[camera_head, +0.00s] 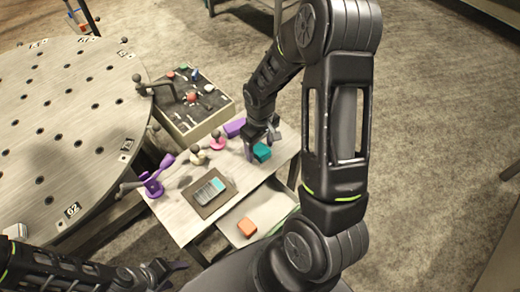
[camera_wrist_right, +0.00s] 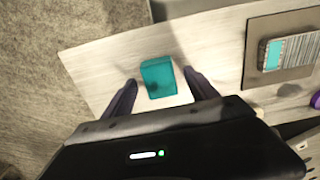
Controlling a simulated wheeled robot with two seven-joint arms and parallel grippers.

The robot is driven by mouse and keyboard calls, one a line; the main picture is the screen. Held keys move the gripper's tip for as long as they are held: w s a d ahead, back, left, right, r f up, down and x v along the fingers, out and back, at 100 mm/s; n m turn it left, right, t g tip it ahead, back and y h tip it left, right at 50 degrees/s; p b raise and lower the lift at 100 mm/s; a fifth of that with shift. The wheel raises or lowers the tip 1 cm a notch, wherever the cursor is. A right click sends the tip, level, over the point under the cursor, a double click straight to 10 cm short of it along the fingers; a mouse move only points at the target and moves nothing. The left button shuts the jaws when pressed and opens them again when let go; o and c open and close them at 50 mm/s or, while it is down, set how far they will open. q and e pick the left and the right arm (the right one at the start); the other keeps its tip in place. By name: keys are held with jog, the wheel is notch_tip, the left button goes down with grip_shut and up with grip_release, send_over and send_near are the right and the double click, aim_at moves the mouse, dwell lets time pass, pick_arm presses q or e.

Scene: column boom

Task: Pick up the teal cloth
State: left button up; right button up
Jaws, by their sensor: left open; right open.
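The teal cloth (camera_head: 262,153) looks like a small folded block near the far right edge of the small wooden table (camera_head: 172,214). My right gripper (camera_head: 263,144) is over it, open and pointing down. In the right wrist view the cloth (camera_wrist_right: 158,77) shows between the two spread fingers, with a gap to the right finger. I cannot tell how high the fingertips are above the table. My left gripper (camera_head: 180,272) is at the bottom left of the head view, open and empty, away from the cloth.
A dark mat (camera_head: 208,192) with a grey and teal device lies on the table. Purple (camera_head: 235,127) and pink (camera_head: 217,143) items and a purple stand (camera_head: 154,188) are nearby. A box of small parts (camera_head: 190,128) stands behind.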

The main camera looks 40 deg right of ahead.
aim_at(260, 149)
dwell(0.6)
jog(key=c, duration=1.5)
jog(key=shift+o, duration=0.2)
notch_tip(260, 149, up, 10)
jog(key=b, duration=0.1)
